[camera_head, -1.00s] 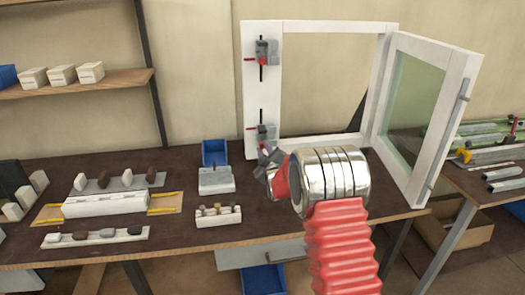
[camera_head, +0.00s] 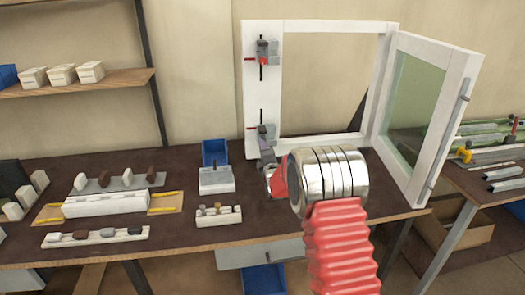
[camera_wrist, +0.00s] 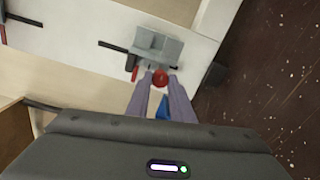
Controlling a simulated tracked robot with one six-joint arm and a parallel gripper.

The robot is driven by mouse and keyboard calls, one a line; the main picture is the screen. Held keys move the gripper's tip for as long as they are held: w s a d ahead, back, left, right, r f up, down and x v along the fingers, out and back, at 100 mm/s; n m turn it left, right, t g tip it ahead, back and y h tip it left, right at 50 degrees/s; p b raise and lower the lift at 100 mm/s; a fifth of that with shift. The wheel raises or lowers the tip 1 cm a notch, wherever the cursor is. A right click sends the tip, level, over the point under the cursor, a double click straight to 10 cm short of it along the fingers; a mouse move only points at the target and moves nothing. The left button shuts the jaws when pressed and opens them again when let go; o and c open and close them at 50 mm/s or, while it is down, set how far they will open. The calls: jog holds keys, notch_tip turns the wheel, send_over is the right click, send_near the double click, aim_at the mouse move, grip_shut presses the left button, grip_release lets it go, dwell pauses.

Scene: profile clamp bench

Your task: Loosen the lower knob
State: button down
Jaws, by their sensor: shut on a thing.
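The lower clamp (camera_head: 266,132) is a grey block on a black bar, fixed low on the white upright of the window frame in the head view. In the wrist view the clamp (camera_wrist: 157,46) is close ahead, and its round red knob (camera_wrist: 160,77) sits between my fingertips. My gripper (camera_wrist: 161,80) is shut on this knob, one purple-grey finger on each side. In the head view my gripper (camera_head: 266,150) is just below the lower clamp, and the knob cannot be made out there.
The upper clamp (camera_head: 266,53) is higher on the same upright. An open glazed sash (camera_head: 425,115) stands at the right. A blue bin (camera_head: 215,152) and a white block (camera_head: 216,180) are on the bench left of my arm.

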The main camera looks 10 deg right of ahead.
jog(key=shift+a+n, duration=0.2)
jog(key=shift+n, duration=0.75)
jog(key=shift+a+n, duration=0.15)
jog(key=shift+n, duration=0.8)
jog(key=c, duration=1.9)
grip_release()
jog(key=shift+c, duration=0.2)
jog(key=o, duration=0.4)
jog(key=shift+d, duration=0.15)
jog(key=shift+s, duration=0.1)
jog(key=shift+s+r, duration=0.2)
jog(key=shift+s, duration=6.6)
